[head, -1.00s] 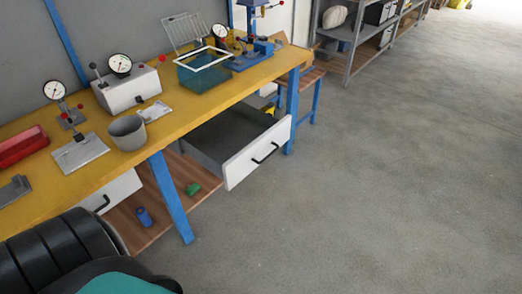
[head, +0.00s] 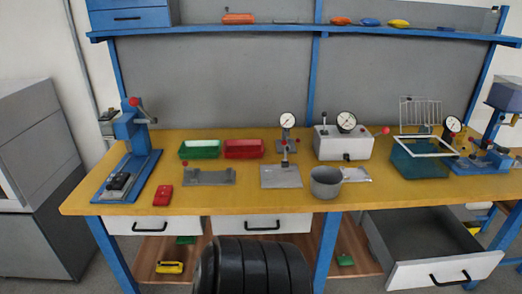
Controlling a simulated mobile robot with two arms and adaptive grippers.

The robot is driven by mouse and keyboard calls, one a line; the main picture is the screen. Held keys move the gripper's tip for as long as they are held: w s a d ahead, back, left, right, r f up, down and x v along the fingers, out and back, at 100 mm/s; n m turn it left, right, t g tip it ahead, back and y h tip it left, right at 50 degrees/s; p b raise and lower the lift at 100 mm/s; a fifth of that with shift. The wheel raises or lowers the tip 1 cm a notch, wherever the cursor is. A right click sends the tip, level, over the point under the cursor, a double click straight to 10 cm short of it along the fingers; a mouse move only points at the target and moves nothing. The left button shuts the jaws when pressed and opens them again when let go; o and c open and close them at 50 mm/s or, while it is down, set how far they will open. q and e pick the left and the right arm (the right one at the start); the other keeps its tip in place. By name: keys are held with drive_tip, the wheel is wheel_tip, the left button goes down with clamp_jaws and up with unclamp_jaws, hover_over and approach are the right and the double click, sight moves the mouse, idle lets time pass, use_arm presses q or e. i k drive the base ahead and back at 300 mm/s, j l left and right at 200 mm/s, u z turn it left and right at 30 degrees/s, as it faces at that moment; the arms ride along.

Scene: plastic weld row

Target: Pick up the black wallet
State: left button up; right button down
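A small dark object (head: 119,181) lies on the blue base of the press at the left end of the yellow workbench (head: 270,199). It may be the black wallet, but it is too small to tell. No other black wallet is clear in the head view. Neither of my grippers shows. A black ribbed part of my own body at the bottom middle hides some of the bench front.
The blue press (head: 128,135) stands near a red object (head: 163,195). Green (head: 200,150) and red (head: 244,150) bins, gauges and a grey cup (head: 325,188) stand rightward. An open drawer (head: 445,272) juts out at lower right. A grey cabinet (head: 40,150) stands at left.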

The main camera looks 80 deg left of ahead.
sight(120, 179)
drive_tip(key=u, duration=3.75)
drive_tip(key=i+j+z, duration=0.3)
drive_tip(key=j+z, duration=0.3)
drive_tip(key=i+l, duration=0.05)
drive_tip(key=l, duration=0.05)
